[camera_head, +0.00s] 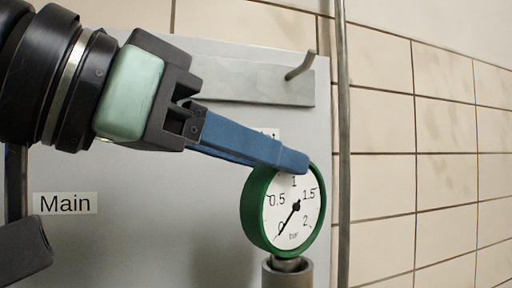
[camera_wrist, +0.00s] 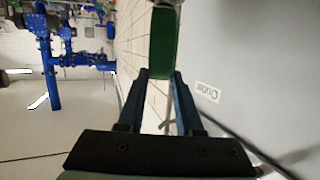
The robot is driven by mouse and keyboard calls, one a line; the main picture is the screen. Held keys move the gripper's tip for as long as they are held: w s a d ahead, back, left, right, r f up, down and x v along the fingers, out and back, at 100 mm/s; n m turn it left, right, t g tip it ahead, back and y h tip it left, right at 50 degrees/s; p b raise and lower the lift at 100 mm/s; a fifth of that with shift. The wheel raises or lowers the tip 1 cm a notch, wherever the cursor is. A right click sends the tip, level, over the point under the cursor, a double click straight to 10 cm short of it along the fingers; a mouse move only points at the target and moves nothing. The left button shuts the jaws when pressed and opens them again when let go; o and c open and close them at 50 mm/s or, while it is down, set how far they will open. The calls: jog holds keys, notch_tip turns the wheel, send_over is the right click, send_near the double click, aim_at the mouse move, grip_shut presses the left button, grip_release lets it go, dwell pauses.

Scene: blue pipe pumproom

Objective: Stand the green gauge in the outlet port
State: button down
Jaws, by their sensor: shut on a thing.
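The green gauge (camera_head: 257,215) has a white dial marked in bar, with its needle near 0. It stands roughly upright, dial facing the camera. Its short stem meets the top of a grey cylindrical port (camera_head: 287,275) at the bottom edge of the head view; how deep the stem sits I cannot tell. My gripper (camera_head: 300,163) comes from the upper left, its blue fingers shut on the gauge's upper rim. In the wrist view the green rim (camera_wrist: 162,50) lies at the fingertips. The "Outlet" label (camera_wrist: 207,91) is on the panel; in the head view my fingers mostly cover it.
A grey panel (camera_head: 150,210) stands behind, with a "Main" label (camera_head: 65,203) at left. A metal plate with a peg (camera_head: 300,66) is above the gauge. A vertical grey pipe (camera_head: 343,120) runs close on the right. Blue pipework (camera_wrist: 50,60) is farther off.

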jog(key=shift+w+d+f, duration=0.15)
jog(key=shift+d+f, duration=0.05)
jog(key=shift+f, duration=0.05)
jog(key=c, duration=0.8)
grip_release()
jog(key=shift+a, duration=0.1)
jog(key=o, duration=0.3)
jog(key=shift+r, duration=0.15)
